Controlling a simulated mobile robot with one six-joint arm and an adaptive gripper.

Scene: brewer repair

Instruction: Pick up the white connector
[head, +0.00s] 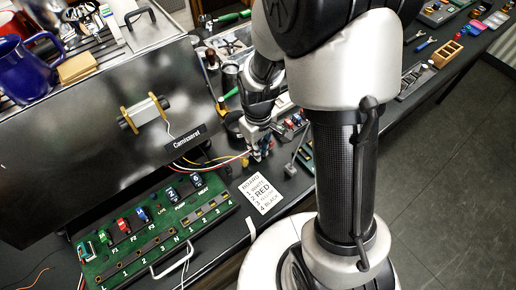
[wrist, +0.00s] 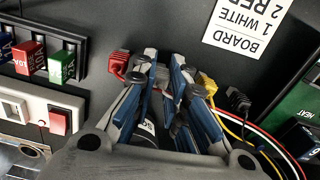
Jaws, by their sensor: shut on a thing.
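My gripper (wrist: 165,64) is low over the dark bench in the wrist view, its blue-and-grey fingers close together. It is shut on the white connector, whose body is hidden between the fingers. A white wire runs off to the lower right. The red connector (wrist: 118,63) is just left of the fingers. The yellow connector (wrist: 207,84) is just right of them, and the black connector (wrist: 238,101) lies farther right. In the head view my gripper (head: 260,150) is beside the printed card, with coloured wires running left from it; the connectors are too small there to tell apart.
The BOARD card (head: 262,193) lies flat near my gripper. The green fuse board (head: 150,240) is at the lower left, below the brewer (head: 95,125) labelled Camisseret. A fuse holder (wrist: 45,55) and a red-switch power strip (wrist: 40,112) lie left in the wrist view.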

